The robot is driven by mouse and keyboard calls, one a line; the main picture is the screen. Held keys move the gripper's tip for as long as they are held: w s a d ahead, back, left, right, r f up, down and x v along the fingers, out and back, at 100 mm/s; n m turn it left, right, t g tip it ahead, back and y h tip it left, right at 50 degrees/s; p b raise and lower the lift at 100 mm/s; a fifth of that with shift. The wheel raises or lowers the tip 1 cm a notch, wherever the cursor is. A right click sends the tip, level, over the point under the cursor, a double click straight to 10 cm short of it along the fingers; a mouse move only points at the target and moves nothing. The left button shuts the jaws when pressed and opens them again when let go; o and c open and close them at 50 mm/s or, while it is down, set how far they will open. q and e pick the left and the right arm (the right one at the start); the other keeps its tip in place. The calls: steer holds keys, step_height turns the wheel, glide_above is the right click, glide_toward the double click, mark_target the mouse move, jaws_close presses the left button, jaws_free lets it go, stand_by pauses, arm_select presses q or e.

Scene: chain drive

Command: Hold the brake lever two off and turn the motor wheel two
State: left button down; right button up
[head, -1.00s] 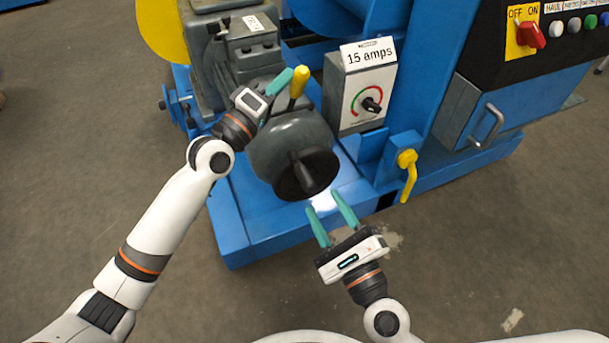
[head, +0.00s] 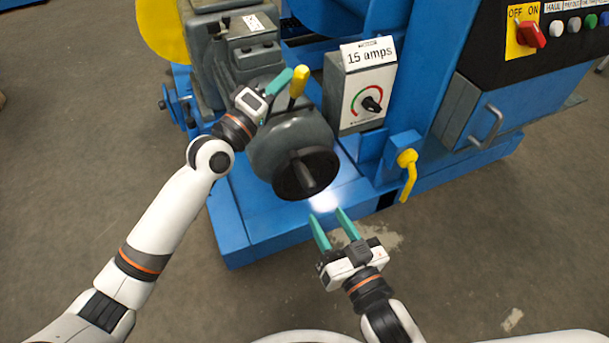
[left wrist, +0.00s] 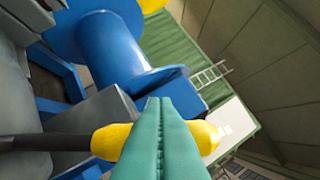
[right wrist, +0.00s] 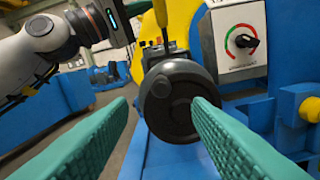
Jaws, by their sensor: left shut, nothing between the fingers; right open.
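The brake lever (head: 298,84) has a yellow grip and stands on the grey motor housing. In the left wrist view its yellow grip (left wrist: 108,141) and dark rod cross behind the fingers. My left gripper (head: 290,72) is shut and empty, its fingers against or very near the grip; contact is unclear. The dark round motor wheel (head: 306,176) faces me on the front of the motor, and shows in the right wrist view (right wrist: 168,105). My right gripper (head: 326,213) is open and empty, just below and in front of the wheel, apart from it.
A grey box with a dial (head: 366,95) labelled 15 amps stands right of the motor. A yellow handle (head: 407,176) hangs on the blue frame to the right. The blue base (head: 250,232) lies below the wheel. The floor in front is clear.

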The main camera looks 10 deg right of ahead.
mark_target(304, 177)
steer(key=shift+w, duration=0.1)
stand_by(0.3)
steer(key=x, duration=1.2)
steer(key=shift+f, duration=0.1)
steer(key=shift+c, duration=0.4)
jaws_close()
